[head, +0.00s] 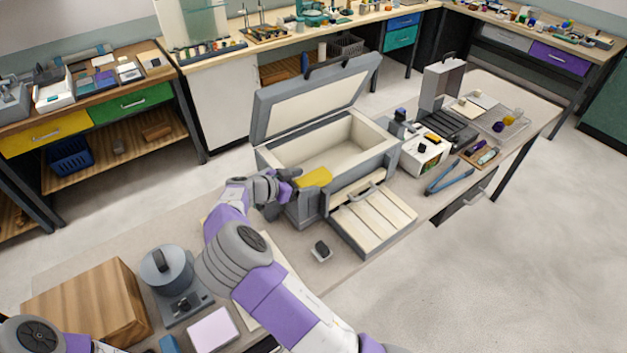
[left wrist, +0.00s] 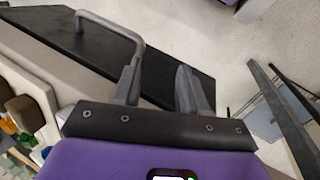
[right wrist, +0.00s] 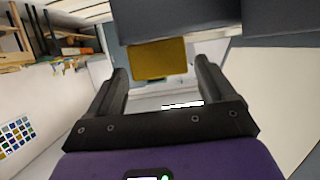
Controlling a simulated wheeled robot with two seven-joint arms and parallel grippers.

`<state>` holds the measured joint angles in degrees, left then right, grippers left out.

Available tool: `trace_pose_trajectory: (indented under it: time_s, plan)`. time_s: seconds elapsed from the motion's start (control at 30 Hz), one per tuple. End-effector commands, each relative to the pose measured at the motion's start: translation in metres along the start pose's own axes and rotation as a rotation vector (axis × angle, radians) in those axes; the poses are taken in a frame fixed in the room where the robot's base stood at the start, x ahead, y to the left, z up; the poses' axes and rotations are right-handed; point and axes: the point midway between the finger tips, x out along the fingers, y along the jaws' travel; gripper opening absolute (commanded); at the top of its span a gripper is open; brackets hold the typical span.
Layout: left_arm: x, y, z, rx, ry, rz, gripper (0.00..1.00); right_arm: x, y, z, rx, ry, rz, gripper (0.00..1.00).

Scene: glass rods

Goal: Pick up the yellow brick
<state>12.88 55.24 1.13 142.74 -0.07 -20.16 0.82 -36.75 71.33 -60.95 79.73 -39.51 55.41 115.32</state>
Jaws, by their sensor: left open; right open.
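The yellow brick (head: 315,178) is at the front left of the open grey case (head: 378,140), overlapping its front wall; I cannot tell what it rests on. My right gripper (head: 287,180) is just left of it, open. In the right wrist view the brick (right wrist: 158,60) shows as a flat yellow block ahead of and between the fingertips of the open right gripper (right wrist: 158,78). No finger visibly closes on it. My left gripper (left wrist: 158,78) is open and empty in the left wrist view, by a dark panel with a grey handle. Its fingers are outside the head view.
The case's lid (head: 318,95) stands raised behind. A slatted cream panel (head: 372,220) with a handle lies in front of it. A small dark-topped object (head: 321,250), a grey pot (head: 166,268) and a wooden block (head: 85,305) are nearer. Blue-handled pliers (head: 450,182) lie right.

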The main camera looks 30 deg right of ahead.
Motion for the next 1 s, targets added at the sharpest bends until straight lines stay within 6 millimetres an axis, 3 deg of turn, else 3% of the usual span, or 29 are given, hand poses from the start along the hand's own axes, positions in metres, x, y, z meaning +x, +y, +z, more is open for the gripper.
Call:
trace_pose_trajectory:
  time_s: [0.23, 0.53, 0.93, 1.0]
  plan:
    - [-0.007, 0.003, 0.0, 0.0, 0.001, 0.0, 0.43, 0.035, 0.0, -0.001, -0.001, 0.0, 0.001, 0.83]
    - [-0.007, 0.003, 0.0, 0.0, 0.001, 0.0, 0.43, 0.039, -0.001, 0.0, -0.001, -0.001, -0.001, 0.81]
    - [-0.007, 0.003, 0.0, 0.0, 0.001, 0.0, 0.43, 0.039, -0.001, 0.0, -0.001, -0.001, 0.0, 0.2]
    - [-0.007, 0.003, 0.0, 0.0, 0.0, 0.0, 0.43, 0.039, -0.001, -0.001, 0.0, 0.0, 0.0, 0.2]
